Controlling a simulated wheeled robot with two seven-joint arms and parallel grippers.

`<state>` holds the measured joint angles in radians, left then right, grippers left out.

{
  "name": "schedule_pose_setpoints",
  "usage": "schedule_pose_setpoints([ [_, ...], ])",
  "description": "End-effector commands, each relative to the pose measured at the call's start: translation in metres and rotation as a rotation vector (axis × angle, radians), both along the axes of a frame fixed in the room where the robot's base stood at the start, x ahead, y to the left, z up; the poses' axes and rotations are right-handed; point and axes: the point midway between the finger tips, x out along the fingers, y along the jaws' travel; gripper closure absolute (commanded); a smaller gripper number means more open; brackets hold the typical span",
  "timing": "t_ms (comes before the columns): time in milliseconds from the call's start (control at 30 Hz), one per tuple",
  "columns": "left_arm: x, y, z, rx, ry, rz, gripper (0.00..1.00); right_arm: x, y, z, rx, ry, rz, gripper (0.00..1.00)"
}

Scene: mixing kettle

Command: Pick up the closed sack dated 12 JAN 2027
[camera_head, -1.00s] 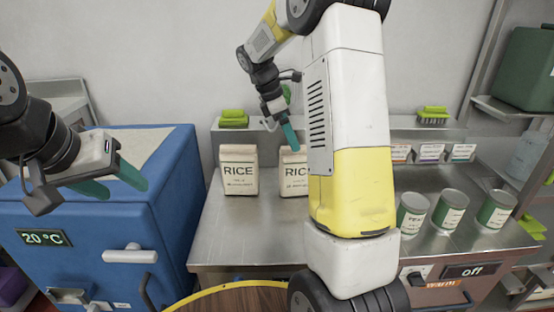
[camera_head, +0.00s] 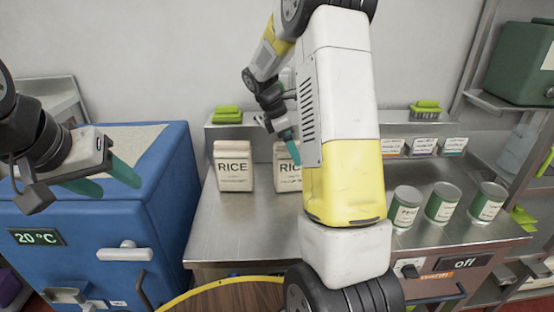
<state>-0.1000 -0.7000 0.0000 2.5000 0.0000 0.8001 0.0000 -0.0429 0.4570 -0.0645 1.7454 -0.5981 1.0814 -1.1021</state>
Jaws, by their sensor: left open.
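Two white rice sacks stand upright on the steel table. The left sack (camera_head: 233,167) is fully in view and looks closed; the right sack (camera_head: 287,172) is partly hidden behind my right arm. Their small print is too small to read, so I cannot tell which bears 12 JAN 2027. My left gripper (camera_head: 108,182) is open and empty, over the blue cabinet, well left of the sacks. My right gripper (camera_head: 290,150) points down at the top of the right sack; its fingers overlap and the arm covers part of it, so its opening is unclear.
Several green-labelled cans (camera_head: 443,203) stand on the table at the right. The blue cabinet (camera_head: 165,200) reads 20 °C. The table (camera_head: 225,225) is bare before the left sack.

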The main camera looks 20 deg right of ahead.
Motion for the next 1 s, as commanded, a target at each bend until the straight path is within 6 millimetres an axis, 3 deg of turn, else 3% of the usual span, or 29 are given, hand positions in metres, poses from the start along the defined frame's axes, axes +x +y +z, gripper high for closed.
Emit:
schedule_pose_setpoints([
  [567,0.0,0.0,0.0,0.0,0.0,0.0,0.45,-0.0001,0.0001,-0.0046,0.0,0.0,0.0,0.09],
  [1000,0.0,0.0,0.0,0.0,0.0,0.0,0.45,0.0,0.0,-0.0043,0.0,0.0,0.0,0.95],
])
